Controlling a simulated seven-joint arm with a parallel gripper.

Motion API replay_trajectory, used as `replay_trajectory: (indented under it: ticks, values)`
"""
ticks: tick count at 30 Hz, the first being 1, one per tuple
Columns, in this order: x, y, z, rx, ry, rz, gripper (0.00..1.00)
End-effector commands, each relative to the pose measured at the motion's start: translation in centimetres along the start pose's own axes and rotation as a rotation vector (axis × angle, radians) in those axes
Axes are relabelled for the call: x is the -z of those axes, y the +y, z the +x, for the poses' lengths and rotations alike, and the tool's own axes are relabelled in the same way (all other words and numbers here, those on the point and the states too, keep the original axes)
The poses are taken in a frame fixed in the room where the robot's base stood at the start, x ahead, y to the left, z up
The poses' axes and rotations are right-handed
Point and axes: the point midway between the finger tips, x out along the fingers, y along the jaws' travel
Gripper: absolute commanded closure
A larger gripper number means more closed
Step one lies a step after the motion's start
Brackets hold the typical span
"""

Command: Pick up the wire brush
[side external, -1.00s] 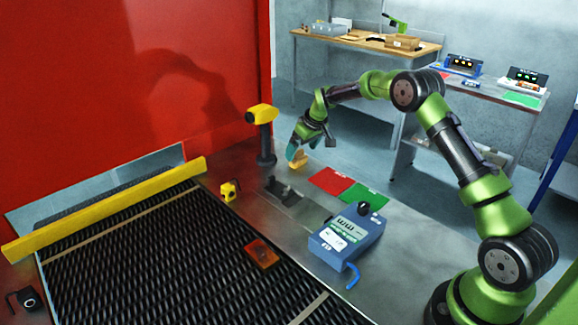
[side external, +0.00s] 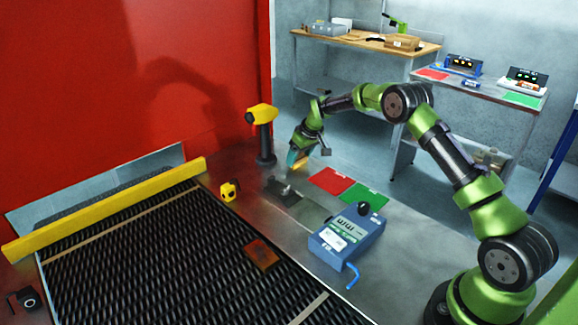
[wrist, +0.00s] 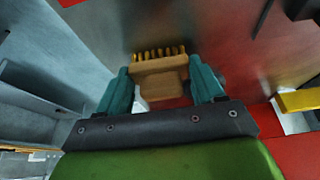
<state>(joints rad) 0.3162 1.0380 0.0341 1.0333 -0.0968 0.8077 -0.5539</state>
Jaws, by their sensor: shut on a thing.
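The wire brush has a tan wooden block and yellow bristles. In the wrist view the brush (wrist: 159,66) sits between the two teal fingers of my gripper (wrist: 160,82), which press on its sides. The bristles point away from the palm. In the side external view my gripper (side external: 296,158) is over the metal table by the yellow-headed post, with the small tan brush (side external: 301,164) at its fingertips. The fingers hide part of the brush there. I cannot tell how far the brush is from the table surface.
A yellow-topped post (side external: 264,130) stands close left of my gripper. Red (side external: 331,180) and green (side external: 363,195) mats lie to its right, a blue device (side external: 346,235) nearer. A dark grey item (side external: 283,190) lies below it. The mesh belt (side external: 170,255) fills the lower left.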

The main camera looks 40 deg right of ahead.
Motion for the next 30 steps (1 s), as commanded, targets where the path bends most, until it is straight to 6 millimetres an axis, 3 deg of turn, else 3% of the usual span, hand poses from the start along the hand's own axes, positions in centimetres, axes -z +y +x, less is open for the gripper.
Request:
replay_trajectory:
  ticks: [8,16,23,30]
  values:
    - [0.2,0.0,-0.4,-0.001,0.002,0.0,0.64]
    - [1.6,0.0,-3.5,-0.001,0.005,-0.001,0.64]
    - [-1.6,-0.8,-5.1,-0.001,0.0,0.0,0.64]
    - [-6.2,-2.0,-7.5,-0.001,0.001,0.001,0.64]
